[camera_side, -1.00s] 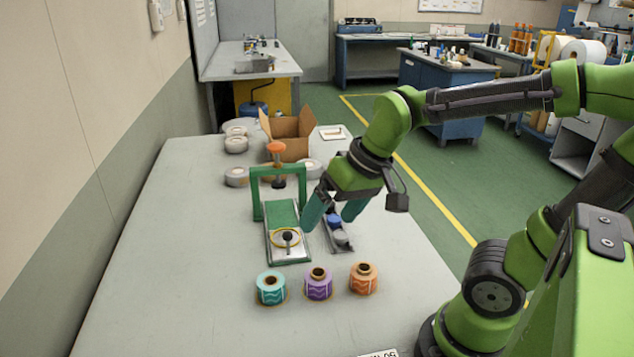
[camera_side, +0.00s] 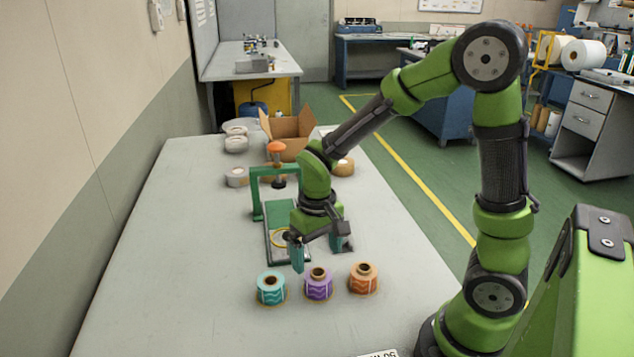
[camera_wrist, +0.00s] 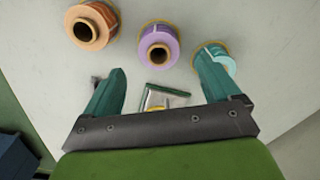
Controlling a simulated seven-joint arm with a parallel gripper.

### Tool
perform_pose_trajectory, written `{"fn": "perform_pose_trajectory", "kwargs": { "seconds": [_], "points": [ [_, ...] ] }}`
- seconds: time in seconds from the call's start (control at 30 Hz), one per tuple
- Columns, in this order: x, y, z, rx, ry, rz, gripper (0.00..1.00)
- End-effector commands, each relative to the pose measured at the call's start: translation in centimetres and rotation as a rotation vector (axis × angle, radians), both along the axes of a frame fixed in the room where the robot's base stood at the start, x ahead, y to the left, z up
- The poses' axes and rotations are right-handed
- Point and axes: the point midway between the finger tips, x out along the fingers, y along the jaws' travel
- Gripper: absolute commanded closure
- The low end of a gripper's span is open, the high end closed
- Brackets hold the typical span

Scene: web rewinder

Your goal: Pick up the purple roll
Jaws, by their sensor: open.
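The purple roll (camera_side: 318,284) stands upright on the grey table between a teal roll (camera_side: 271,288) and an orange roll (camera_side: 364,279). In the wrist view the purple roll (camera_wrist: 158,46) is at the top middle, beyond the fingertips, with its dark core hole facing the camera. My gripper (camera_side: 318,258) is open and empty, above and a little behind the purple roll in the side view. Its teal fingers (camera_wrist: 160,82) are spread wide in the wrist view, with nothing between them. The orange roll (camera_wrist: 93,26) and the teal roll (camera_wrist: 216,57) flank the purple one there.
A green press frame (camera_side: 256,195) with an orange knob stands behind the rolls, partly hidden by my arm. An open cardboard box (camera_side: 290,135) and several pale rolls (camera_side: 236,144) sit farther back. The table's left side (camera_side: 170,260) is clear.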

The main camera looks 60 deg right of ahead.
Motion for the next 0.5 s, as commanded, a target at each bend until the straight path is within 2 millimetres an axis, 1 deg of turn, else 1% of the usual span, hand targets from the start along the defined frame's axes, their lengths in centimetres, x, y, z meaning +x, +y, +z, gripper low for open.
{"fn": "perform_pose_trajectory", "kwargs": {
  "seconds": [0.03,0.1,0.27,0.33,0.5],
  "points": [
    [0.0,0.0,-0.9,0.000,0.004,0.000,0.10],
    [0.0,0.0,-1.6,0.001,0.002,-0.001,0.10],
    [0.0,0.0,-2.5,0.000,0.000,-0.001,0.10],
    [-0.1,0.0,-3.3,0.001,0.002,-0.002,0.10],
    [-0.3,-0.1,-6.0,0.000,0.004,0.000,0.10]
  ]
}}
